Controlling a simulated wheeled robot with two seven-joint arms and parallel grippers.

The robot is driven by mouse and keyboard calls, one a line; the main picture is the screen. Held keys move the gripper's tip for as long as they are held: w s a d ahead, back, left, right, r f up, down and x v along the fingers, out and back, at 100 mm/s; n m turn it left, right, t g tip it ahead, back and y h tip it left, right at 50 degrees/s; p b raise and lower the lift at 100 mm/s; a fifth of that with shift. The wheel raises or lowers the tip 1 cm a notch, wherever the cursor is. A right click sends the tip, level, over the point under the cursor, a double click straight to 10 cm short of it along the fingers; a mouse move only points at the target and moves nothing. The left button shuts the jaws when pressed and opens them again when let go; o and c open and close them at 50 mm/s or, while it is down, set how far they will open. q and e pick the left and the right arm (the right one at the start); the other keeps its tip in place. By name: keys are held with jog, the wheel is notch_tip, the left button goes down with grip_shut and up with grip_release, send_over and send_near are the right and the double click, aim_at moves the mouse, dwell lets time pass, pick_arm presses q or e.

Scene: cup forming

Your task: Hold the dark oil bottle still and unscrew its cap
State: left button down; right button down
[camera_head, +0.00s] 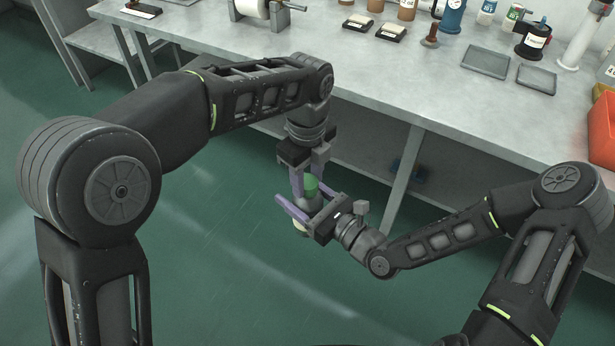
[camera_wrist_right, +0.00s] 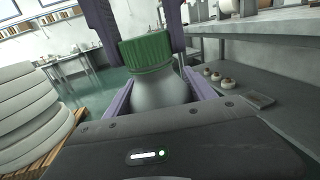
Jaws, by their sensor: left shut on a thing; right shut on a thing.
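The bottle (camera_wrist_right: 160,92) looks grey and smooth in the right wrist view, with a ribbed green cap (camera_wrist_right: 147,52) on its neck. In the head view the green cap (camera_head: 311,183) shows between the grippers, in front of the bench. My right gripper (camera_head: 297,205) comes in from the right and is shut on the bottle's body, one purple finger on each side. My left gripper (camera_head: 309,179) points down from above and is shut on the cap, its purple fingers on either side. Most of the bottle is hidden by the fingers in the head view.
A long grey workbench (camera_head: 400,85) stands behind the grippers. The green floor (camera_head: 215,260) around the grippers is clear.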

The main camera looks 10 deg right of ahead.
pick_arm(q)
jog(key=n, duration=1.8)
jog(key=shift+n, duration=0.3)
jog(key=n, duration=0.5)
jog(key=shift+r+n, duration=0.1)
jog(key=shift+n, duration=0.2)
jog(key=n, duration=1)
jog(key=shift+n, duration=0.3)
jog(key=n, duration=0.8)
jog(key=shift+w, duration=0.1)
